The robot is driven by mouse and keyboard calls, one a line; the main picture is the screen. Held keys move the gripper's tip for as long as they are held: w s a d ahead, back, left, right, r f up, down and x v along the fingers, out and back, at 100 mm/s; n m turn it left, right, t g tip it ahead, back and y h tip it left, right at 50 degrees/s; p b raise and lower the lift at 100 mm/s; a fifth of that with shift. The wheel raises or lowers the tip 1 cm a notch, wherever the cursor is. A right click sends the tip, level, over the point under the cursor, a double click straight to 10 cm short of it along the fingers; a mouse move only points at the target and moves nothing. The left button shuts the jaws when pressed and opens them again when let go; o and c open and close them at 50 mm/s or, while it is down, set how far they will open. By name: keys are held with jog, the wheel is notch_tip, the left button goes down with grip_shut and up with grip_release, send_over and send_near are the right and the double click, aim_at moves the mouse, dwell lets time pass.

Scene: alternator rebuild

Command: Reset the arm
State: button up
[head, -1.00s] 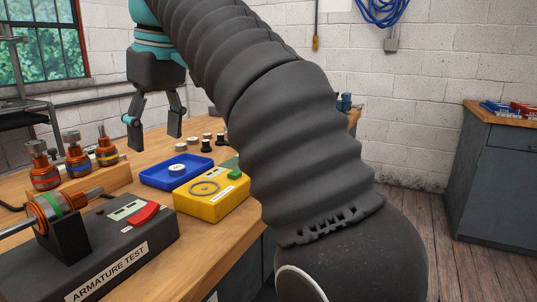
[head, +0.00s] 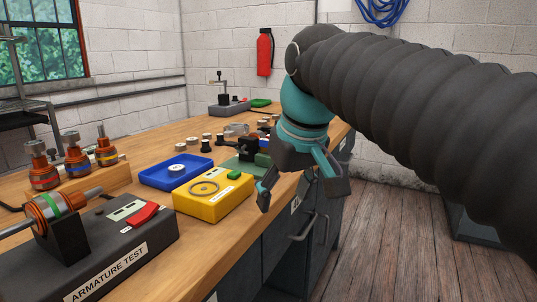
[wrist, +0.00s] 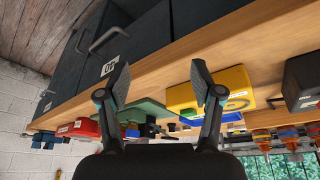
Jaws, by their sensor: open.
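My gripper (head: 302,192) is open and empty in the head view. It hangs in the air by the front edge of the wooden bench (head: 240,226), to the right of the yellow box (head: 232,200). My dark ribbed arm crosses the upper right of the head view. In the wrist view my gripper (wrist: 160,85) shows two spread fingers with nothing between them, and the bench edge, drawers and the yellow box (wrist: 180,97) appear behind them, tilted.
The armature tester (head: 120,240) holds an armature at front left. Several armatures stand in a wooden rack (head: 95,182). A blue tray (head: 155,178) lies behind the yellow box. Drawer handles (head: 302,226) project below the bench edge.

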jog(key=s+d+f+m, duration=0.2)
jog(key=s+d+f, duration=0.2)
jog(key=f, duration=0.3)
jog(key=s+d+f+m+t+h, duration=0.1)
jog(key=s+d+f, duration=0.3)
jog(key=f, duration=0.3)
jog(key=s+d+f+m+t, duration=0.1)
jog(key=s+d+f+m, duration=0.1)
jog(key=s+d+f, duration=0.2)
notch_tip(320, 180, down, 3)
jog(key=shift+d+r+m+h, duration=0.1)
jog(key=shift+d+m+h, duration=0.2)
jog(key=shift+d, duration=0.25)
